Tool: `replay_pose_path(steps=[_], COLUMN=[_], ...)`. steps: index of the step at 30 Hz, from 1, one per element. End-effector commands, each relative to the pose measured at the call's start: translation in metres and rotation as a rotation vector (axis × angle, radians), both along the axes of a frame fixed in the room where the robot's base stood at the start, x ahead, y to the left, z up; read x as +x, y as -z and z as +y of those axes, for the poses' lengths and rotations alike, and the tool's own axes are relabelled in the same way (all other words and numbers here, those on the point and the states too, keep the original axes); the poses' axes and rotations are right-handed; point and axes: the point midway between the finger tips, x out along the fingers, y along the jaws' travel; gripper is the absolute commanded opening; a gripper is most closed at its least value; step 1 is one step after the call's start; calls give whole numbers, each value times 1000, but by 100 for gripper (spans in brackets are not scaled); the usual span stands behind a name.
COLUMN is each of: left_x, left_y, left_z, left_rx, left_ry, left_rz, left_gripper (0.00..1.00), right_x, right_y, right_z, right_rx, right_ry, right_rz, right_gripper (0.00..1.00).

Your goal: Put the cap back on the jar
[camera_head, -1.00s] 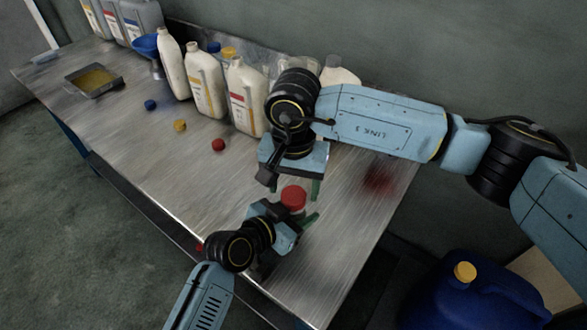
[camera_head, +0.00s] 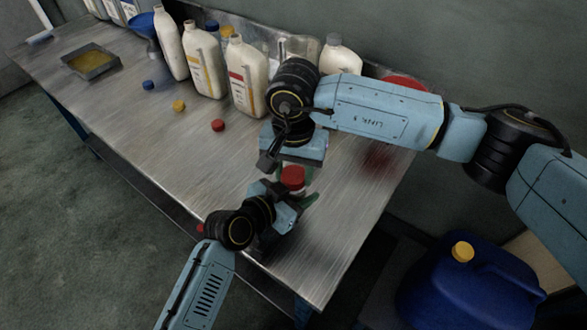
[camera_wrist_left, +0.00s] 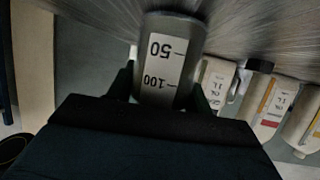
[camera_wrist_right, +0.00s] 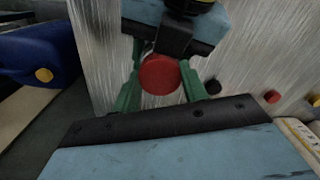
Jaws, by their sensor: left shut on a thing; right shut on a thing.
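The jar (camera_wrist_left: 172,62) has a white scale label with 50 and 100. My left gripper (camera_wrist_left: 165,85) is shut on it near the front of the bench; in the head view the left gripper (camera_head: 290,207) mostly hides it. A red cap (camera_head: 292,178) sits at the jar's top. My right gripper (camera_head: 293,172) is shut on this cap, coming from the back; the right wrist view shows the cap (camera_wrist_right: 160,74) between its green fingers. Whether the cap is seated on the rim is hidden.
Several white bottles (camera_head: 246,85) stand along the back of the bench. Loose blue (camera_head: 148,85), yellow (camera_head: 179,106) and red (camera_head: 218,125) caps lie left of my grippers. A tray (camera_head: 91,60) sits far left. A blue canister (camera_head: 470,285) stands below, right.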

Motion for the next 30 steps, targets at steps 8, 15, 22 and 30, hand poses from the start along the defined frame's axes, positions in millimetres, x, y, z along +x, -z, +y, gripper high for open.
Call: replay_pose_path(steps=[8,15,22,30], left_x=[-1,0,0,0], left_y=[1,1,1,1], left_z=[0,0,0,0], left_rx=[1,1,1,1], left_ry=[1,1,0,0], left_rz=[3,3,3,3], left_gripper=[0,0,0,0], right_x=[0,0,0,0], right_y=[0,0,1,1], right_z=[0,0,0,0], right_rx=[-1,-3,-3,-4], right_ry=[388,773,884,881], right_rz=[1,1,2,2], right_gripper=[16,16,16,50])
